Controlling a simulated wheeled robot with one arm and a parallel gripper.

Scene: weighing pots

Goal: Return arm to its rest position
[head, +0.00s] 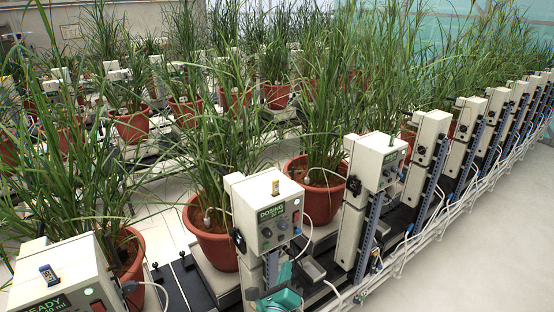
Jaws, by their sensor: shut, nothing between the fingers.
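No part of my arm or gripper can be made out in the head view. Another unit (62,275) at the lower left shows "READY" and has a small blue item on top.
Red-brown pots with tall grassy plants, such as this one (211,236), stand in close rows. A line of beige units (376,160) on posts runs to the back right, with white hoses (405,243) beside it. Pale floor (484,252) is clear at the right.

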